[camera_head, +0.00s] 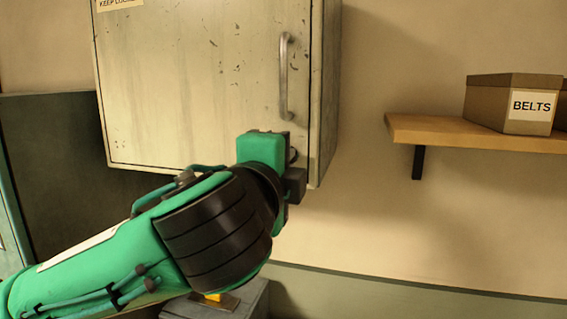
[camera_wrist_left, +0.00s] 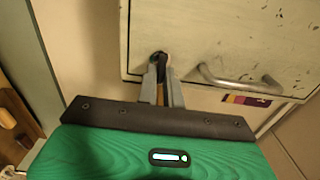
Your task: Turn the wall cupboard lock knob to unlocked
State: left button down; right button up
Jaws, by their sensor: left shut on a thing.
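The wall cupboard (camera_head: 195,75) is a worn, off-white box with its door closed. A vertical grey bar handle (camera_head: 284,75) is on the door's right side; the handle also shows in the left wrist view (camera_wrist_left: 238,82). The lock knob (camera_wrist_left: 160,57) is small and dark, near the door's corner below the handle. My left gripper (camera_wrist_left: 162,74) is shut on the knob, with one finger on each side. In the head view my left gripper (camera_head: 292,168) is at the door's lower right, and its body hides the knob. Which setting the knob points to cannot be told. My right gripper is not in view.
A wooden shelf (camera_head: 440,131) with a cardboard box labelled BELTS (camera_head: 490,100) is on the wall to the right. A grey box (camera_head: 250,301) with a small yellow part (camera_head: 213,297) stands below my arm. The wall between cupboard and shelf is clear.

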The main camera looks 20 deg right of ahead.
pick_arm(q)
jog(key=c, duration=1.5)
grip_release()
jog(key=shift+c, duration=0.2)
jog(key=b+v, duration=0.5)
jog(key=v, duration=0.8)
jog(key=shift+s+a, duration=0.3)
